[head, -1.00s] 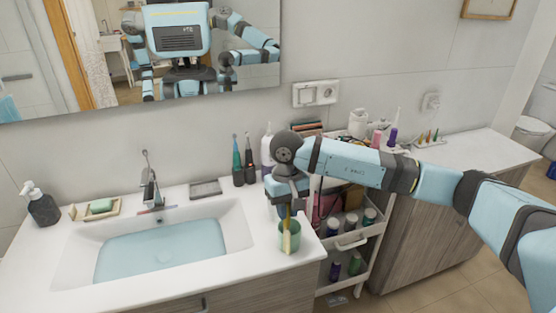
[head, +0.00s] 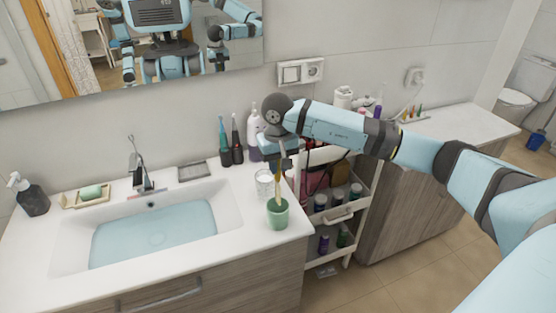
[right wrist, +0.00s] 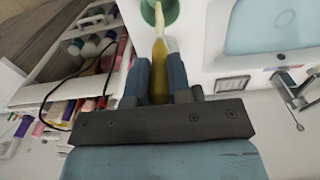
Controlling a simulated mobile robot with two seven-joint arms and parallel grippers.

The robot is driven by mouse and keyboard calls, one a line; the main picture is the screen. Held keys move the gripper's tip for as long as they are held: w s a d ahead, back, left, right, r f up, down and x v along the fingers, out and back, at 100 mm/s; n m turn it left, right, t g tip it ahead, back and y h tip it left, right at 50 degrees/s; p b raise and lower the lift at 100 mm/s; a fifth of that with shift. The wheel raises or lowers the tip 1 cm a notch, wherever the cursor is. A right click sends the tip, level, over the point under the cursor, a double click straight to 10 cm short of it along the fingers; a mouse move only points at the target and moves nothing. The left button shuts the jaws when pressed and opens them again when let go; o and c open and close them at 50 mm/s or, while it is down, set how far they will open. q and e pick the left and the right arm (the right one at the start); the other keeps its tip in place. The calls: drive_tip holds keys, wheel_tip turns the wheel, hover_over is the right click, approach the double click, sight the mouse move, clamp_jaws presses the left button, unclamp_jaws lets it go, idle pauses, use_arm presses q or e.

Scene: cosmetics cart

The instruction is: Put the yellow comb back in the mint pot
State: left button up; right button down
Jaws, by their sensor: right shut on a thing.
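The mint pot (head: 277,215) stands upright near the right front corner of the white sink counter. My right gripper (head: 283,163) is above it, shut on the yellow comb (head: 278,187). The comb hangs down nearly upright, its lower end at the pot's mouth; I cannot tell how far inside it is. In the right wrist view, the comb (right wrist: 160,75) lies between the two fingers (right wrist: 160,85) and its pale far end overlaps the green pot (right wrist: 172,14).
A clear glass (head: 265,184) stands just behind the pot. The basin (head: 155,232) is to the left. A white cart (head: 335,215) with bottles stands right of the counter. Two toothbrushes (head: 230,145) and a pump bottle (head: 253,140) stand at the back.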

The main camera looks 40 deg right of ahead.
sight(278, 181)
drive_tip(key=shift+f+b, duration=0.2)
drive_tip(key=shift+b, duration=0.65)
idle(1.1)
drive_tip(key=shift+f+b, duration=2.3)
drive_tip(key=shift+f, duration=0.4)
idle(0.5)
idle(0.3)
drive_tip(key=shift+c, duration=2.4)
unclamp_jaws()
drive_tip(key=shift+r+p, duration=1.85)
drive_tip(key=shift+r, duration=3.2)
